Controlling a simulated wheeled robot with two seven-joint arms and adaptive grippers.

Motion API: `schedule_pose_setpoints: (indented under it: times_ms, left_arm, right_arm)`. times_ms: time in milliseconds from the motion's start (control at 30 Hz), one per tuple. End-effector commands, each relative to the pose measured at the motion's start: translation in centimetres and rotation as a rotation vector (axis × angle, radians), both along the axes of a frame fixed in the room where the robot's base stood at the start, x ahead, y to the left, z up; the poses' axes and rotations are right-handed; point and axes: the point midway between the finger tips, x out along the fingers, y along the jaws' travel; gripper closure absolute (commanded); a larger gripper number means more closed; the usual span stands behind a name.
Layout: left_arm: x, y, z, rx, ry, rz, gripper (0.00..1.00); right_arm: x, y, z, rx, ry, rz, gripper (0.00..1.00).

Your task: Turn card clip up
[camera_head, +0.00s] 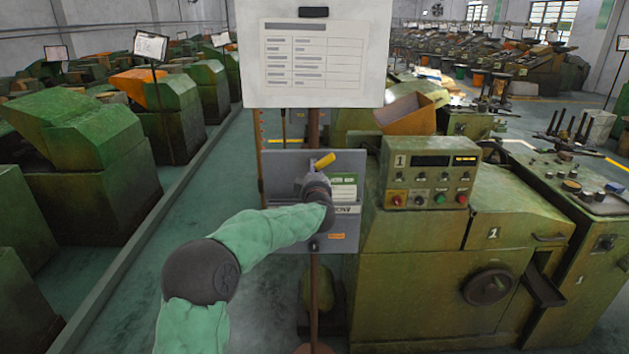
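A grey card holder panel (290,163) is mounted on a brown post in the middle of the camera_head view. A white and green card (344,187) sits on it. A small yellow clip-like piece (323,161) shows at the card's upper left, tilted up to the right. My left arm, in a green sleeve, comes in from the lower left. Its dark end with the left gripper (316,184) is in front of the panel, just below the yellow piece. The fingers cannot be made out, nor whether they touch it. My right gripper is not in view.
A large white sign board (312,80) with a black clip (314,12) hangs above the panel. A green machine with a control box (430,172) stands close on the right. Green machines (85,150) line the left. The floor aisle (190,210) between is clear.

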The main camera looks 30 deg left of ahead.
Motion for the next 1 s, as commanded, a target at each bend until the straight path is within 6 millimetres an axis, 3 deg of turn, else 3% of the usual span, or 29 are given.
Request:
schedule_pose_setpoints:
  times_ms: [600,1000]
  left_arm:
    - [-0.1,0.1,-0.2,-0.496,-0.307,0.001,1.00]
    - [-0.1,0.1,-0.2,-0.735,-0.453,0.002,1.00]
  right_arm:
    - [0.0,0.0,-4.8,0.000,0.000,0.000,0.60]
    - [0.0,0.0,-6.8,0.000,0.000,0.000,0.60]
